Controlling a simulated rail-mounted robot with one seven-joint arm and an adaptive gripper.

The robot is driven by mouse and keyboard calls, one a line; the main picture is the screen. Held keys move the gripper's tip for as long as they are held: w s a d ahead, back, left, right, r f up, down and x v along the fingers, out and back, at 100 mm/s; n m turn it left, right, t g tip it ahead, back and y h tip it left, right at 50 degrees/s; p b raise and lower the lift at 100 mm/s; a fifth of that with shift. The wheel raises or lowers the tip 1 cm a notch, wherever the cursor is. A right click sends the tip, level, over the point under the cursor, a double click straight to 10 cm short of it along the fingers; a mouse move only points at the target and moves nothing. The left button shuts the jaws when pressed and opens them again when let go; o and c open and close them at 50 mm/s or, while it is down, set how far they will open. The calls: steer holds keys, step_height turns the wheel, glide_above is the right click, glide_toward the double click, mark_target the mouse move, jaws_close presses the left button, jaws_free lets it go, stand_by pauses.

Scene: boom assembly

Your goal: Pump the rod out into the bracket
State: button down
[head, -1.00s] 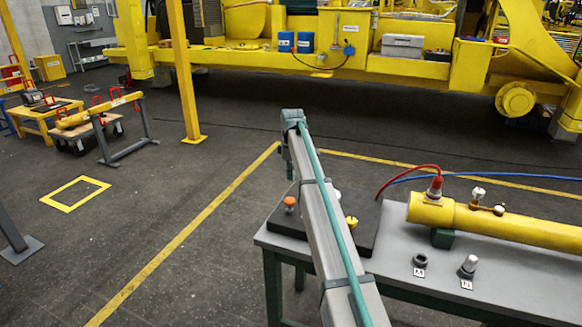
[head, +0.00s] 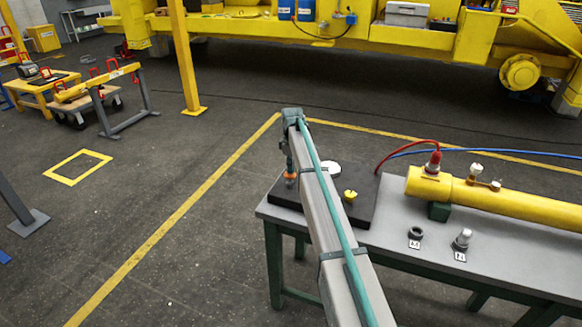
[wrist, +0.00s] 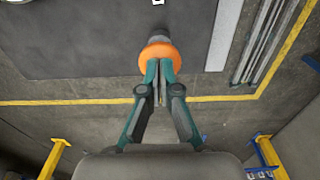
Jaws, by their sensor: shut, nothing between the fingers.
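The yellow cylinder (head: 520,205) lies on the bench at the right of the head view, with red and blue hoses at its left end. An orange knob (head: 290,177) is on a black panel (head: 381,205) on the bench. My gripper (head: 290,167) is shut and empty, pointing down at the orange knob. In the wrist view its fingertips (wrist: 160,64) overlap the orange knob (wrist: 157,50); I cannot tell whether they touch it. I cannot make out the rod or the bracket in either view.
The black panel also bears a yellow knob (head: 350,196) and a white disc (head: 331,167).

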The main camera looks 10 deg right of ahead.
step_height(320, 180, down, 3)
steer(key=shift+r+b, duration=0.1)
steer(key=shift+b, duration=0.5)
steer(key=shift+r, duration=0.1)
steer(key=shift+r+p, duration=0.3)
steer(key=shift+p, duration=0.05)
step_height(320, 180, up, 14)
steer(key=b, duration=0.1)
steer(key=shift+d+f, duration=0.15)
steer(key=shift+f, duration=0.1)
stand_by(0.7)
